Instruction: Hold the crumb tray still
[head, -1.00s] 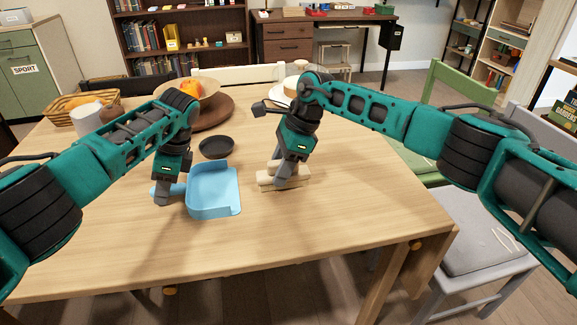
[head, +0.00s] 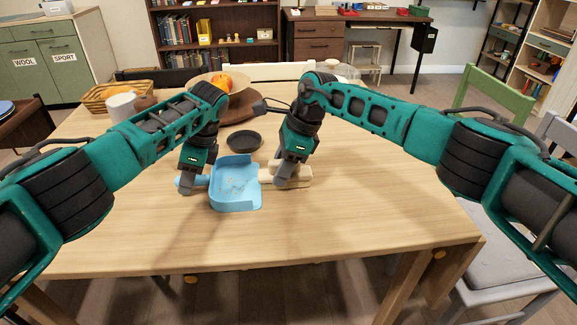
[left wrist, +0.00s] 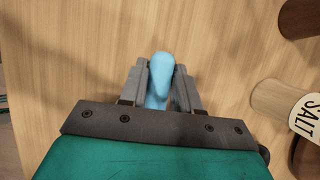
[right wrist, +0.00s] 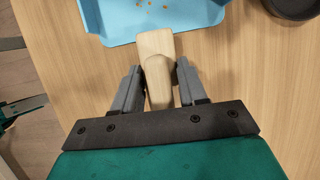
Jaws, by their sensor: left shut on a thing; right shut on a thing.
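The light blue crumb tray (head: 235,190) lies on the wooden table, with its handle (head: 184,181) pointing left. My left gripper (head: 188,184) is shut on that handle; the handle also shows between the fingers in the left wrist view (left wrist: 159,75). A pale wooden brush (head: 298,176) is at the tray's right side. My right gripper (head: 280,178) is shut on the brush, seen between the fingers in the right wrist view (right wrist: 158,72). Several small orange crumbs (right wrist: 165,4) lie in the tray. The brush's underside is hidden.
A small black dish (head: 244,141) stands behind the tray. A fruit bowl, a white cup (head: 122,106) and a basket (head: 108,98) are at the back left. A jar labelled SALT (left wrist: 300,112) shows in the left wrist view. The table's front is clear.

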